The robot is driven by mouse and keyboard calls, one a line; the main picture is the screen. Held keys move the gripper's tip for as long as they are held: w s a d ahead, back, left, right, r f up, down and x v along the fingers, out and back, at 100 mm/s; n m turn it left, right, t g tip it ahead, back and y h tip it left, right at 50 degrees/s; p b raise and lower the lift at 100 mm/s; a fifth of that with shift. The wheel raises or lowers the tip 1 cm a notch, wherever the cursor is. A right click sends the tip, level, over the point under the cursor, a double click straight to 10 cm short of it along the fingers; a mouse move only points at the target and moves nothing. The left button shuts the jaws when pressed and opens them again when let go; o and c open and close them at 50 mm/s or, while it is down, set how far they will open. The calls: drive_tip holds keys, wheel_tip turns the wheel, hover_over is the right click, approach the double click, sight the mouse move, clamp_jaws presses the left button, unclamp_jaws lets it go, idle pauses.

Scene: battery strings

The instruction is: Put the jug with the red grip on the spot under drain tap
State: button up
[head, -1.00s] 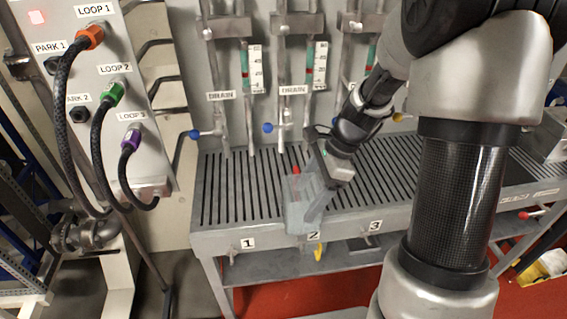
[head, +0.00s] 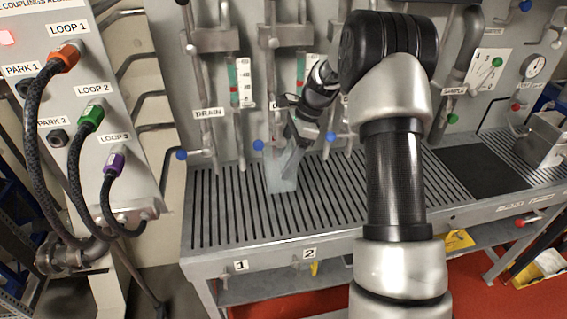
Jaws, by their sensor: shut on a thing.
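The jug (head: 281,179) is pale and see-through, and stands about upright over the slatted bench in the head view. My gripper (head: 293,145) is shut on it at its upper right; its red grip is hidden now. I cannot tell whether the jug's base touches the slats. The spot under the middle tap is partly covered by the jug.
The slatted bench top (head: 220,215) is clear left and in front of the jug. Number plates 1 (head: 240,266) and 2 (head: 309,253) mark its front edge. A hose panel (head: 135,180) stands at left. A grey box (head: 540,143) sits at the far right.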

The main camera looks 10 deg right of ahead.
drive_tip(key=shift+w, duration=0.85)
drive_tip(key=shift+f, duration=1.7)
drive_tip(key=shift+f, duration=0.2)
drive_tip(key=o, duration=1.1)
drive_tip(key=shift+r, duration=0.1)
